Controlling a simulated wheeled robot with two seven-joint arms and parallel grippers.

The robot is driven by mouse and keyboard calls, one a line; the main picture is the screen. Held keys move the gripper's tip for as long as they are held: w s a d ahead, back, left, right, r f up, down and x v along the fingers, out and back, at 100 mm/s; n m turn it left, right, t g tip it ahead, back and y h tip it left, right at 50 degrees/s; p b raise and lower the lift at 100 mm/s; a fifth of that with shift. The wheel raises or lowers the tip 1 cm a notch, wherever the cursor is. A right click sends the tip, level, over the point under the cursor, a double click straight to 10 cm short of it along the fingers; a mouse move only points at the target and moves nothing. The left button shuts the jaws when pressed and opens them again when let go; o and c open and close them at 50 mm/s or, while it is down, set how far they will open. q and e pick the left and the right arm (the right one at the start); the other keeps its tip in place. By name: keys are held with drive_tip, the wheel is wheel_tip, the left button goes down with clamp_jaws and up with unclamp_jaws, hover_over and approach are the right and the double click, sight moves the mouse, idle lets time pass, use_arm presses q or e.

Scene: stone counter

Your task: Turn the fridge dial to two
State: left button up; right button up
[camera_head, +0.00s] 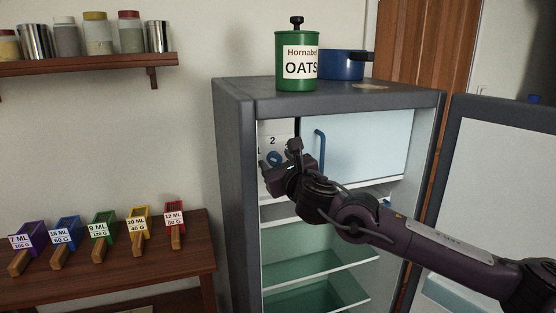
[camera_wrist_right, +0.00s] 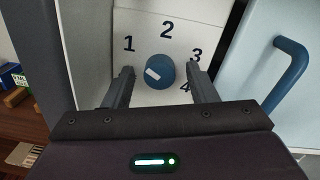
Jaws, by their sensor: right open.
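The fridge dial (camera_wrist_right: 160,68) is a round blue knob with a white mark on a white panel (camera_wrist_right: 165,98) inside the open fridge. The numbers 1, 2, 3 and 4 are printed around it. The white mark sits on the knob's left part and slants up-left, roughly toward the 1; the 2 is above the knob. In the head view the dial (camera_head: 273,158) is partly hidden by my right gripper (camera_head: 279,156). That gripper is open, with one finger on each side of the dial and visible gaps in the wrist view. My left gripper is not in view.
The fridge (camera_head: 232,150) has its door (camera_head: 500,180) swung open at right. A blue handle (camera_wrist_right: 291,75) on a pale inner door is right of the dial. Glass shelves (camera_head: 320,262) lie below. A green oats canister (camera_head: 296,78) and a blue pot (camera_head: 342,65) stand on top.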

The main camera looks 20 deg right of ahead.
drive_tip(key=c, duration=1)
drive_tip(key=shift+f, duration=0.1)
